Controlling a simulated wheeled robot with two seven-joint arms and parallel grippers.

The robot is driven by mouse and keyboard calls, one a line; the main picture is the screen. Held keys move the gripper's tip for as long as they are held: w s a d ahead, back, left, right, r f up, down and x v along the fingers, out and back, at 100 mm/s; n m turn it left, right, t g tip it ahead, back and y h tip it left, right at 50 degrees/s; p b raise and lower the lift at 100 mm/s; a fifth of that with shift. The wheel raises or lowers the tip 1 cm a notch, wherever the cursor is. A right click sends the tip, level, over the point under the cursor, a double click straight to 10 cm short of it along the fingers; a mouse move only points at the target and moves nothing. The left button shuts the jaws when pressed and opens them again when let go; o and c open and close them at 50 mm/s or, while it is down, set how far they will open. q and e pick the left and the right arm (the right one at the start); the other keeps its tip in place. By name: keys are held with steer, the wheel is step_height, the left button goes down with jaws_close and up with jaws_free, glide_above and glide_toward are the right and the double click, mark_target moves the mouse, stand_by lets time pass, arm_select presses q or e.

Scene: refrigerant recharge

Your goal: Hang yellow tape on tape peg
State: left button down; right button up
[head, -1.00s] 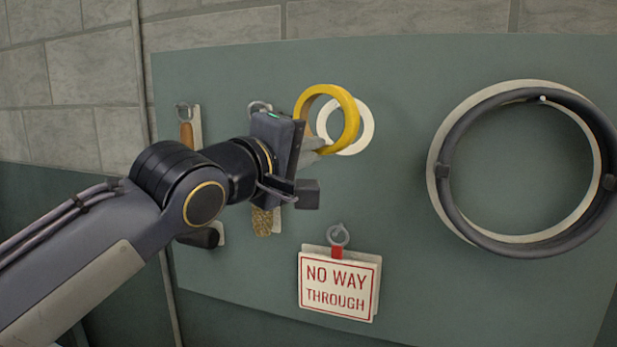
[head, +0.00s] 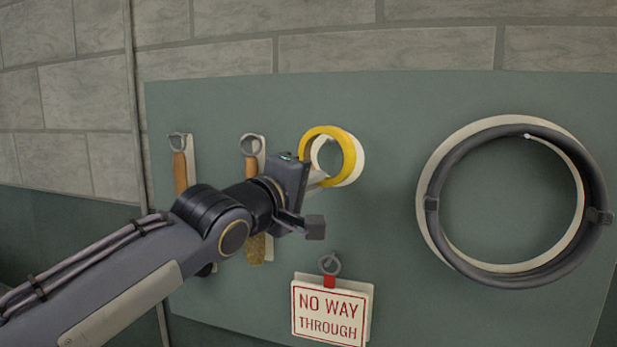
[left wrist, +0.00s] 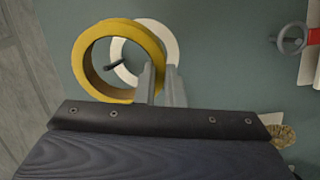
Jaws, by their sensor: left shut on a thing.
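The yellow tape (head: 349,153) is a ring held upright close to the green board, overlapping a white ring outline (head: 359,168). My left gripper (head: 319,179) is shut on the tape's lower rim. The left wrist view shows the tape (left wrist: 88,80) beside the fingers (left wrist: 160,82), with the white outline (left wrist: 163,40) partly behind it. The dark tape peg (left wrist: 114,64) shows within the tape's opening in that view. I cannot tell whether its tip passes through the ring. My right gripper is not in view.
Wooden-handled tools (head: 180,172) hang on hooks at left, partly behind my left arm. A "NO WAY THROUGH" sign (head: 330,312) hangs below the tape. A large dark hose ring (head: 436,180) hangs at right. Bare board lies between tape and hose.

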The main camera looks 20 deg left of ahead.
arm_select(q)
steer(key=shift+w+p, duration=0.3)
steer(key=shift+w, duration=1.05)
steer(key=shift+f, duration=0.1)
steer(key=shift+b, duration=0.4)
steer(key=shift+b, duration=0.3)
steer(key=shift+w+f, duration=0.3)
steer(key=shift+w, duration=0.15)
stand_by(0.3)
